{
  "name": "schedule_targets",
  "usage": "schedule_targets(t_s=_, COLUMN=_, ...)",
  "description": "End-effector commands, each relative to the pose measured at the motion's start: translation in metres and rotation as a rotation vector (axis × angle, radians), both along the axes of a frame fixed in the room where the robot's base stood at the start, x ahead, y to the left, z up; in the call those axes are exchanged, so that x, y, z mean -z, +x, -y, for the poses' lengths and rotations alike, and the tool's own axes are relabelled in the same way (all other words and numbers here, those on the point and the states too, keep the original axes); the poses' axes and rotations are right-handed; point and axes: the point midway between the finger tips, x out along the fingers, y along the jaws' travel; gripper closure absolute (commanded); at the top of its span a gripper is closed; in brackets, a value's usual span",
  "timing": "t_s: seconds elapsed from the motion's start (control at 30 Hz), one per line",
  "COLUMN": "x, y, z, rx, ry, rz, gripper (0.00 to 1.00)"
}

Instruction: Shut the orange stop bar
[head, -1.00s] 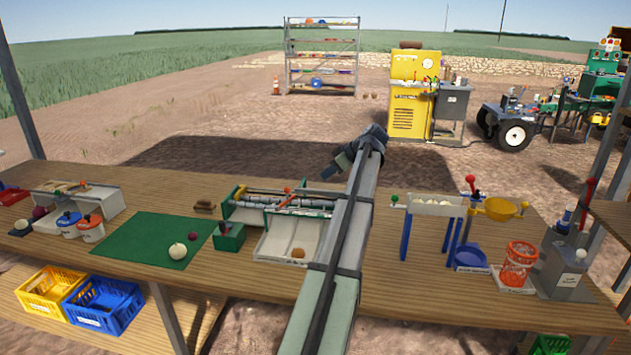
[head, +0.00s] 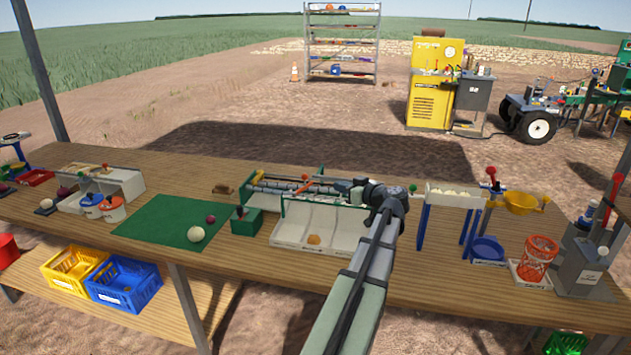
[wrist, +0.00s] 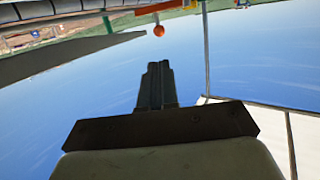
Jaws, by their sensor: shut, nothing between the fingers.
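The orange stop bar (head: 304,184) shows at the roller elevator on the table, just left of my gripper in the head view. In the wrist view, an orange bar (wrist: 158,8) with an orange-red ball knob (wrist: 158,30) lies beyond the fingertips, near the top edge. My gripper (head: 338,185) is over the right part of the elevator, its fingers pointing left. In the wrist view the gripper (wrist: 155,66) is shut and empty, with a visible gap between its fingertips and the knob. My wrist hides the elevator's right end.
A white tray (head: 285,237) with an orange-brown onion stands in front of the elevator. A green box (head: 246,222) and a green mat (head: 160,222) are to the left. A white trough (head: 455,195) on blue legs stands to the right. Wooden table shows bare at the front.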

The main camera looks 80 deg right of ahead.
Motion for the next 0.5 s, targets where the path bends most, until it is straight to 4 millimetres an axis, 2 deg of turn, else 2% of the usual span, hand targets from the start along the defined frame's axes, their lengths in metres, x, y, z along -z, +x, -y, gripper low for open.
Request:
schedule_targets(t_s=0.23, x=0.004, y=0.015, z=0.013, rx=0.002, ry=-0.014, rz=-0.012, gripper=1.00)
schedule_targets(t_s=0.5, x=0.013, y=0.053, z=0.039, rx=0.000, ry=-0.014, rz=-0.013, gripper=1.00)
